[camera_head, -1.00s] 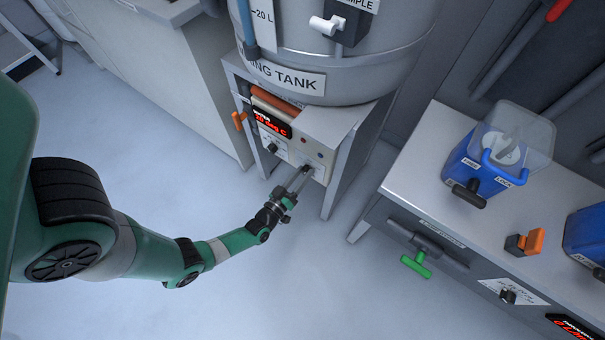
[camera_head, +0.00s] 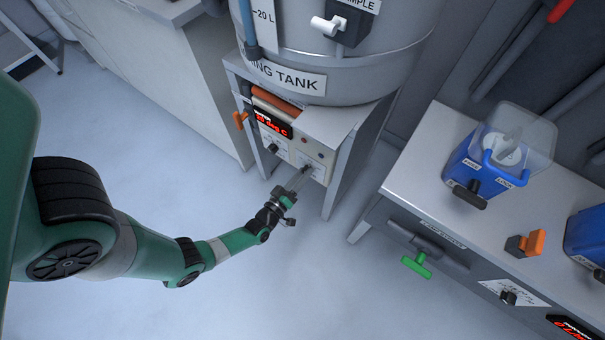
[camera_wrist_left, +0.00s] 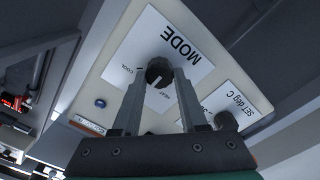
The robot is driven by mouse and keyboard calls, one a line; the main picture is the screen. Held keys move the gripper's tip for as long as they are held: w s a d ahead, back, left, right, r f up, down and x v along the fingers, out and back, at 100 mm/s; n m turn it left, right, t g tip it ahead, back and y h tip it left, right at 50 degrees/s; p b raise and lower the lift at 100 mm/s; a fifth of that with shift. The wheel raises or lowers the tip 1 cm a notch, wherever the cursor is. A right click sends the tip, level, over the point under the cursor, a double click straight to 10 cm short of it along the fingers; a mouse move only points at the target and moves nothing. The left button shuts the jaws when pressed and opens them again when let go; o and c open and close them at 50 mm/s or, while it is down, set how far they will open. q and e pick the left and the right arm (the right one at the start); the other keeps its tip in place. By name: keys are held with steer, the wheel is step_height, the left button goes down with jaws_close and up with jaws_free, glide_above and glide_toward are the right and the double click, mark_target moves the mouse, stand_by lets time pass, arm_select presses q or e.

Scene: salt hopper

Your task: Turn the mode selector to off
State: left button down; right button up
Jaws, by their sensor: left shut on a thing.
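The mode selector (camera_wrist_left: 159,72) is a small dark round knob on a pale panel marked MODE, with COOL and HEAT lettering around it. It also shows small on the front of the control box under the tank in the head view (camera_head: 308,168). My left gripper (camera_wrist_left: 160,80) has its two fingers on either side of the knob and is shut on it. In the head view, my left gripper (camera_head: 303,176) reaches up to the box from the lower left. A light mark shows on the knob; the setting it points to is unclear. My right gripper is not in view.
A second knob marked SET deg C (camera_wrist_left: 223,119) sits beside the mode panel. A blue button (camera_wrist_left: 100,102) is on the other side. The red display (camera_head: 272,122) and an orange handle (camera_head: 240,120) are close by. A bench (camera_head: 420,180) stands to the right.

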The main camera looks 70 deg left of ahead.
arm_select(q)
steer(key=shift+c, duration=2.2)
jaws_free()
steer(key=p+v, duration=0.3)
steer(key=v, duration=0.8)
steer(key=shift+s+d, duration=0.2)
steer(key=shift+s, duration=0.1)
